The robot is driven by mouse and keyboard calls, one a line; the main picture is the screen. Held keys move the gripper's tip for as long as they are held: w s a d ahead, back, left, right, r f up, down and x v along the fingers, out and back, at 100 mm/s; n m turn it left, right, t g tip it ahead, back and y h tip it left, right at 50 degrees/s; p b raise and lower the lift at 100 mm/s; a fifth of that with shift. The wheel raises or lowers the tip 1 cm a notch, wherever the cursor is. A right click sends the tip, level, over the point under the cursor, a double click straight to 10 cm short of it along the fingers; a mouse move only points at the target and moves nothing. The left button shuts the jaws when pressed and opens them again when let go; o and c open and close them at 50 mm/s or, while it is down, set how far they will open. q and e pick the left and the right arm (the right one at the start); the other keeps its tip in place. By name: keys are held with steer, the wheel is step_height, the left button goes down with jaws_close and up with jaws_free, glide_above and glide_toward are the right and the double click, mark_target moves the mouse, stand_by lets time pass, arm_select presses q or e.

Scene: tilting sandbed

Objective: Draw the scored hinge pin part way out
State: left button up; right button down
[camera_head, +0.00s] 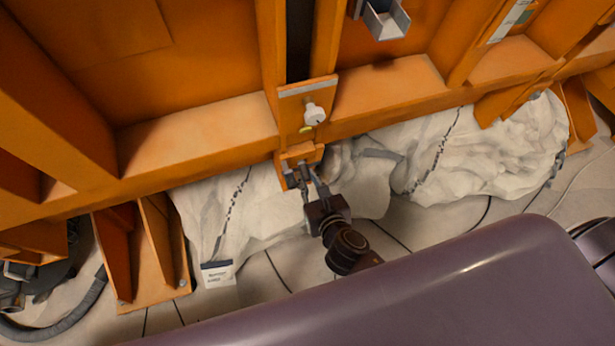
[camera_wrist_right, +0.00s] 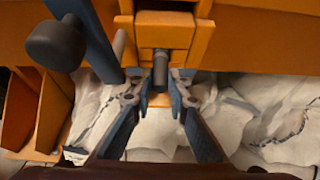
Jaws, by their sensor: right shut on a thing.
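The hinge pin (camera_wrist_right: 160,68) is a short dark grey cylinder that sticks out of an orange bracket (camera_wrist_right: 165,32) in the right wrist view. No scored mark can be made out on it. My right gripper (camera_head: 305,178) reaches up to this bracket (camera_head: 299,153), below the orange beam in the head view. In the right wrist view my right gripper (camera_wrist_right: 160,84) has its fingers on either side of the pin, shut on it. How deep the pin sits cannot be told. My left gripper is not in view.
A pale knob (camera_head: 315,114) sticks out of the orange plate just above the bracket. Crumpled white sheeting (camera_head: 490,155) lies under the orange frame (camera_head: 200,140). An orange foot bracket (camera_head: 150,250) stands at left, with a dark hose (camera_head: 75,320) beside it.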

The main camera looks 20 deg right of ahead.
steer(key=shift+s+f, duration=0.15)
steer(key=shift+s, duration=0.95)
